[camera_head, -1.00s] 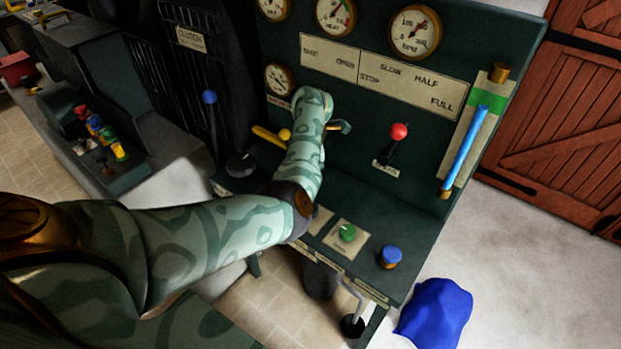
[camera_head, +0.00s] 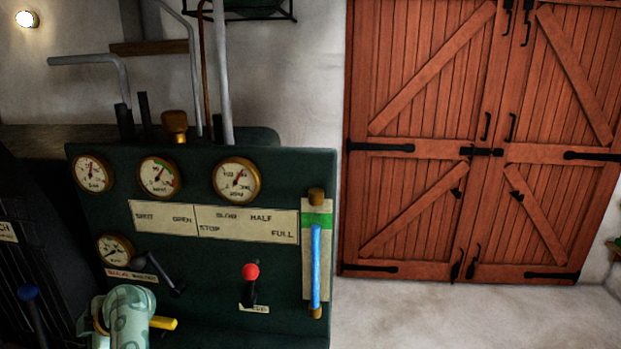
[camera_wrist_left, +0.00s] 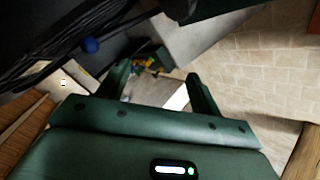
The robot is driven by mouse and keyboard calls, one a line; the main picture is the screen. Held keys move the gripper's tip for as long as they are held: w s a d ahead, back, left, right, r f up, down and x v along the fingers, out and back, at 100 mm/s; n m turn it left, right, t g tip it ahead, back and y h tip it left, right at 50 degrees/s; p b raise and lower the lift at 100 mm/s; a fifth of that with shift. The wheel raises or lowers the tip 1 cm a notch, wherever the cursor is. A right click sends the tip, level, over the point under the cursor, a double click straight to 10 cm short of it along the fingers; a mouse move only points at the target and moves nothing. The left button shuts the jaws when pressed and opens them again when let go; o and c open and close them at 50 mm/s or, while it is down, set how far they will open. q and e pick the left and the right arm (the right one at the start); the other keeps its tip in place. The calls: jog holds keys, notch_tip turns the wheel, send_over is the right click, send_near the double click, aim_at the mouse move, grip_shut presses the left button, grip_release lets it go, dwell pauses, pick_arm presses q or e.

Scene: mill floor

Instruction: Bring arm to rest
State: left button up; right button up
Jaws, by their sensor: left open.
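My left arm shows in the head view only as a green patterned link (camera_head: 125,312) at the bottom left, in front of the control panel (camera_head: 215,300). Its gripper is hidden in that view. In the left wrist view my left gripper (camera_wrist_left: 158,76) has its two dark green fingers wide apart, with nothing between them. A yellow handle (camera_head: 163,323) sticks out beside the arm link; I cannot tell whether they touch. My right gripper is in neither view.
The panel carries gauges (camera_head: 235,180), a dark lever (camera_head: 165,275), a red-knobbed lever (camera_head: 250,275) and a blue sight tube (camera_head: 316,265). A blue-knobbed lever (camera_head: 28,293) stands at left. Red-brown doors (camera_head: 480,150) are shut at right, with clear floor (camera_head: 440,310) before them.

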pick_arm(q)
jog(key=a+r+m+t+y, duration=0.25)
jog(key=a+r+y, duration=0.2)
jog(key=r, duration=0.25)
jog(key=w+d+r+m+t, duration=0.1)
jog(key=d+r+m+t, duration=0.7)
jog(key=m+t, duration=0.3)
jog(key=d+f+m+t+h, duration=0.3)
jog(key=d+m+t+h, duration=0.3)
jog(key=d+m+h, duration=0.65)
jog(key=s+d+f+m+g+h, duration=0.4)
jog(key=s+d+f+m+g, duration=0.2)
jog(key=s+d+f, duration=0.15)
jog(key=s+a+f+m+g+y, duration=0.1)
jog(key=s+f+g+y, duration=0.25)
jog(key=s, duration=0.55)
jog(key=s+a+f+g+y, duration=0.2)
jog(key=s+f+g+y, duration=0.15)
jog(key=s, duration=0.65)
jog(key=s+d+f+g+h+b, duration=0.2)
jog(key=f, duration=1.3)
jog(key=s+d+f+g+h+b, duration=0.1)
jog(key=s+d+f+g+h, duration=0.15)
jog(key=f, duration=1.25)
jog(key=s+f+n+g+b, duration=0.2)
jog(key=s+f+n, duration=0.1)
jog(key=s+f, duration=1.3)
jog(key=s, duration=0.3)
jog(key=shift+f+h, duration=0.2)
jog(key=shift+h, duration=0.15)
